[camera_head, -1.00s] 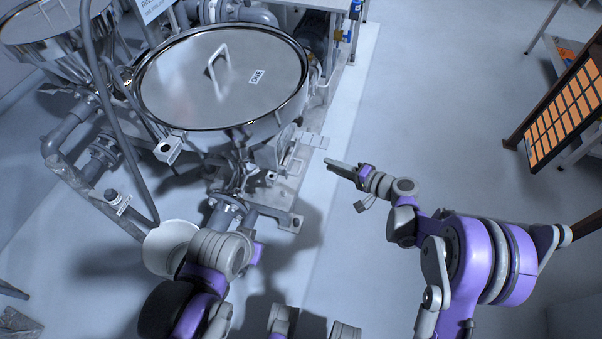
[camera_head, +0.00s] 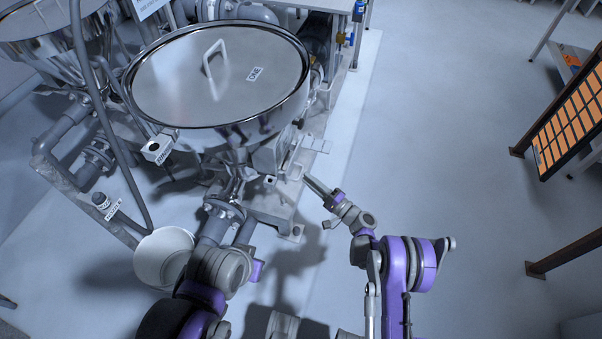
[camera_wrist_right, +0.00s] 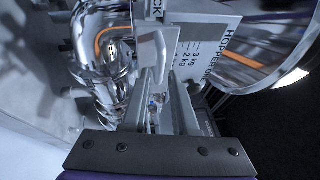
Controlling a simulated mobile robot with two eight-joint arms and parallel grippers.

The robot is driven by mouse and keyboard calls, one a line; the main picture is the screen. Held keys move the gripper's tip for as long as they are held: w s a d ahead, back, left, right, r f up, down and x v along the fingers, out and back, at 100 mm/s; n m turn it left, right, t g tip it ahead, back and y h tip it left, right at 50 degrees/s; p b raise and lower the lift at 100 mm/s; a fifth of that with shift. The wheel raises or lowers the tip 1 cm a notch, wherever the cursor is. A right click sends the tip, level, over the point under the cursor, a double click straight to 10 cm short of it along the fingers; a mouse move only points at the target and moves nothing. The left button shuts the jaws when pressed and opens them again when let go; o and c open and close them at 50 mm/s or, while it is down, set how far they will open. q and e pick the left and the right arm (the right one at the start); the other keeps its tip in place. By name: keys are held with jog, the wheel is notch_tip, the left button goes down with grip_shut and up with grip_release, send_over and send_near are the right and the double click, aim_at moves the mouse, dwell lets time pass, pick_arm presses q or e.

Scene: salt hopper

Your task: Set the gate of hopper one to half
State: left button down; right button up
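Hopper one (camera_head: 190,80) is a round steel vessel with a handled lid labelled "ONE", at the upper left in the head view. Below its rim, on the right side, are light grey plates (camera_head: 315,145); I cannot tell which part is its gate or where it is set. My right gripper (camera_head: 308,181) is just right of these plates. In the right wrist view, its fingers (camera_wrist_right: 162,88) are apart, with a gap between them and nothing visibly held. A pale block (camera_wrist_right: 153,46) is just ahead of the fingertips, beside a plate with kg marks (camera_wrist_right: 205,45). My left gripper is hidden.
A second hopper (camera_head: 50,20) stands at the far left, with pipes around it. A white bucket (camera_head: 163,258) is on the floor near my left arm. An orange-panelled rack (camera_head: 570,125) stands at right. The floor between is clear.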

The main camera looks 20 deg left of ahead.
aim_at(301, 172)
jog(key=shift+x, duration=2.1)
grip_shut()
